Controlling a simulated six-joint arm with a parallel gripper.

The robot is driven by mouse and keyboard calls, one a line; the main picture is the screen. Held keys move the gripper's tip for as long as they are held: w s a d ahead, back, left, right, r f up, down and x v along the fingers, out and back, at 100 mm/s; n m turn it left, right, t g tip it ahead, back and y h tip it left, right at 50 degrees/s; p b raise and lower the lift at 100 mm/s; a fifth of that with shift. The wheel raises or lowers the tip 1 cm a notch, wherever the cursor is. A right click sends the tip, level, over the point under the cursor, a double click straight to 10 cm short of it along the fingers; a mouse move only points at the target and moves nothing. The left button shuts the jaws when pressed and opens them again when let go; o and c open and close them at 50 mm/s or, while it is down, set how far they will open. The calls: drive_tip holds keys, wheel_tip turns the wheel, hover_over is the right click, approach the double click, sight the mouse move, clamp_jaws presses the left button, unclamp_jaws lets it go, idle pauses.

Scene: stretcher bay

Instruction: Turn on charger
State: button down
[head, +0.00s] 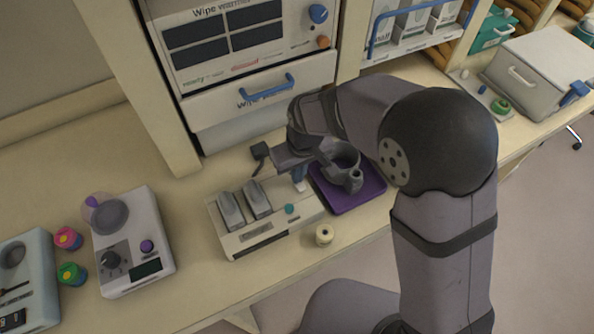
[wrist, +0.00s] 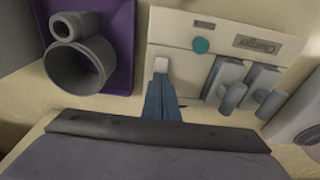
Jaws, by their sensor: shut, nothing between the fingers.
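The charger (head: 243,240) is a cream box on the counter with grey battery-like blocks (head: 231,209) standing in it. Its label (wrist: 268,46) reads upside down in the wrist view. A round teal button (wrist: 201,45) is on its top, also seen in the head view (head: 289,208). A small white rocker or tab (wrist: 161,64) sits at the charger's corner. My gripper (wrist: 162,83) is shut and empty, its blue fingertips right at this white part. I cannot tell whether they touch it. In the head view my gripper (head: 299,176) points down over the charger's back right corner.
A small cream cylinder (head: 324,235) stands in front. A drawer with a blue handle (head: 268,91) is behind. A white device with knobs (head: 133,247) stands left.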

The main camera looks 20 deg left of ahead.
sight(301, 189)
drive_tip(key=shift+s+d+f, duration=0.15)
drive_tip(key=shift+s+d, duration=0.4)
drive_tip(key=shift+r+p, duration=0.5)
drive_tip(key=shift+r, duration=0.1)
drive_tip(key=r+p, duration=0.2)
drive_tip(key=r, duration=0.1)
drive_tip(key=shift+s+d+p, duration=0.2)
drive_tip(key=shift+p, duration=0.2)
wheel_tip(301, 189, up, 10)
drive_tip(key=s+d+b, duration=0.1)
drive_tip(key=b, duration=0.2)
drive_tip(key=shift+s+d, duration=0.2)
drive_tip(key=shift+w+a+f+b, duration=0.15)
drive_tip(key=shift+f+b, duration=0.1)
drive_tip(key=shift+b, duration=0.5)
drive_tip(key=b, duration=0.2)
drive_tip(key=shift+w+a+r+b, duration=0.25)
drive_tip(key=shift+b, duration=0.05)
